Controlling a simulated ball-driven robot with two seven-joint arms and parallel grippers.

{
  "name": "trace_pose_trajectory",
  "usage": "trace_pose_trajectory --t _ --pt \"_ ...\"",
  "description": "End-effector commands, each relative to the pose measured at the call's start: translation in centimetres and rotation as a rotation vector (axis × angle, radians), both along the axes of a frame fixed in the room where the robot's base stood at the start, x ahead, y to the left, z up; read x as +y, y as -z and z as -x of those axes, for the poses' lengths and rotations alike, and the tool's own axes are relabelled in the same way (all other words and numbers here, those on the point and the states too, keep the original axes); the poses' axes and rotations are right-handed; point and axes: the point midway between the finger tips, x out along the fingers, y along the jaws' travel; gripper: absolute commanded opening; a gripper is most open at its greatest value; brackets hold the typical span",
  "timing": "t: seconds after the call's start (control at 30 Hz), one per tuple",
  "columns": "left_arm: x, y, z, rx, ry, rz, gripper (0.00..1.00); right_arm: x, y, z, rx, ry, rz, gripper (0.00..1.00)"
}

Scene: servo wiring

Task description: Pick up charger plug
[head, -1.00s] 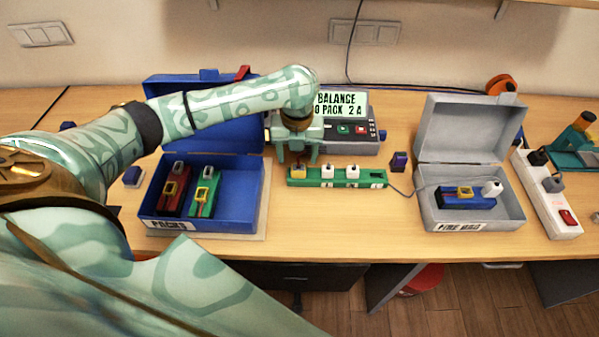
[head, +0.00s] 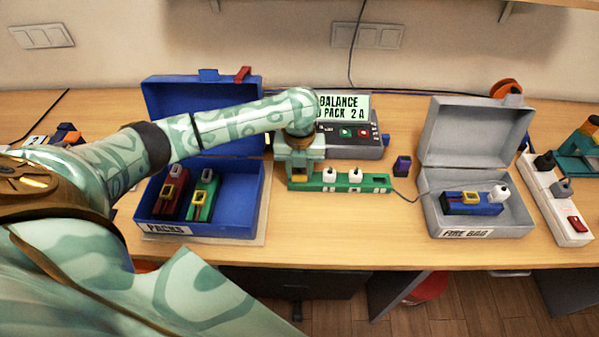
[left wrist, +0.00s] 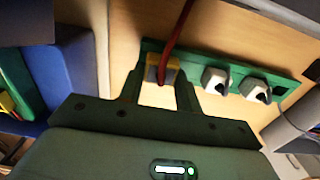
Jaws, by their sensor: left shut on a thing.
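A yellow plug (left wrist: 163,68) with a red cable sits at the left end of the green socket strip (head: 340,188). In the head view the yellow plug (head: 299,179) is mostly covered by my gripper. My left gripper (head: 300,174) has come down over that end of the strip from above. In the left wrist view, my left gripper (left wrist: 161,88) has one finger on each side of the yellow plug and is shut on it. The plug's lower part is hidden, so I cannot tell whether it is still seated. My right gripper is not in view.
Two white plugs (head: 354,175) stand in the strip to the right. The charger box (head: 345,140) with its lit display is behind. An open blue case (head: 245,200) holding packs is to the left. An open grey case (head: 475,225) with a blue pack is to the right.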

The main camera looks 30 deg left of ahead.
Motion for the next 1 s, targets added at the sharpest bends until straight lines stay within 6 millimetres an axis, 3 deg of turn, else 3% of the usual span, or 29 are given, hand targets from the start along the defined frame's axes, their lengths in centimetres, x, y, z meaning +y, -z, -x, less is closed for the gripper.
trace_pose_trajectory --t 0.17,0.37,0.63,0.8,1.0 --pt "0.0 -0.8 0.0 -0.001 0.0 -0.001 0.11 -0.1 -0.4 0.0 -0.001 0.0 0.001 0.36" --pt "-0.3 -4.1 -0.1 -0.003 0.002 0.003 0.11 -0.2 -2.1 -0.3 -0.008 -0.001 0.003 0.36" --pt "-6.0 -10.3 0.0 -0.003 0.007 0.004 0.11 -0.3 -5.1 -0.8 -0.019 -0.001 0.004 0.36" --pt "-10.4 -11.8 0.1 0.0 0.003 0.002 0.11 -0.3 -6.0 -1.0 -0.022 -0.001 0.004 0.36" --pt "-13.3 -12.8 0.1 0.0 0.001 0.001 0.11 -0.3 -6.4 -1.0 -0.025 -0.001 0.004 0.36"
